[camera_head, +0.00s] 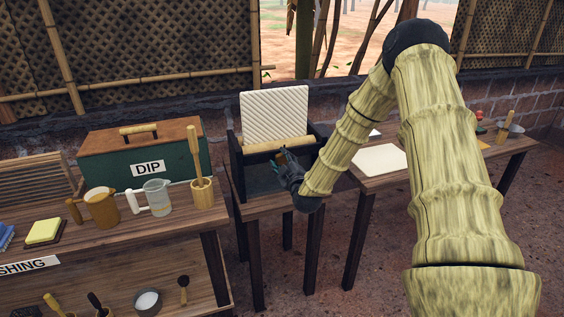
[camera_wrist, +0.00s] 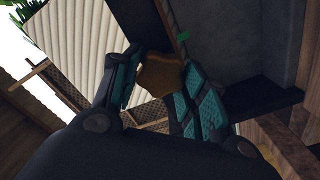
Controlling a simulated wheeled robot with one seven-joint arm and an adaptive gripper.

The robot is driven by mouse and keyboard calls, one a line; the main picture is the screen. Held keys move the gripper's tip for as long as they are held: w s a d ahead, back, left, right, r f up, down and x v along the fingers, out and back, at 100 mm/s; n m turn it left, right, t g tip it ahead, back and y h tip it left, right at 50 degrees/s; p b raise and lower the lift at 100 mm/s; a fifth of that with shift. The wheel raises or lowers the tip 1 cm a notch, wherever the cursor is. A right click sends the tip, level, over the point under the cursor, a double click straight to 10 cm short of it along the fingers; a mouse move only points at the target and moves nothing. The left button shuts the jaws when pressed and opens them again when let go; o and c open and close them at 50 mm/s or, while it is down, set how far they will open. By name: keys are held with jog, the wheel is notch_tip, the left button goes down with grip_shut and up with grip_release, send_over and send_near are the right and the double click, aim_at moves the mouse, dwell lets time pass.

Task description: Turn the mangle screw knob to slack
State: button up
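The mangle (camera_head: 237,160) is a dark frame with a pale roller (camera_head: 279,144) across it, on a small wooden stand. A ribbed off-white sheet (camera_head: 274,114) stands upright behind the roller. My gripper (camera_head: 284,160) is at the mangle's front, below the roller. In the wrist view the brown screw knob (camera_wrist: 160,73) sits between the two teal-padded fingers of my gripper (camera_wrist: 160,85). Both fingers appear to touch it, one on each side. The screw below the knob is hidden.
Left of the mangle stand a green DIP box (camera_head: 105,160), a glass jug (camera_head: 158,196) and a wooden pot with a tool (camera_head: 202,193) on a bench. A table with a white sheet (camera_head: 380,159) stands at right, partly behind my arm.

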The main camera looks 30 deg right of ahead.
jog(key=c, duration=0.3)
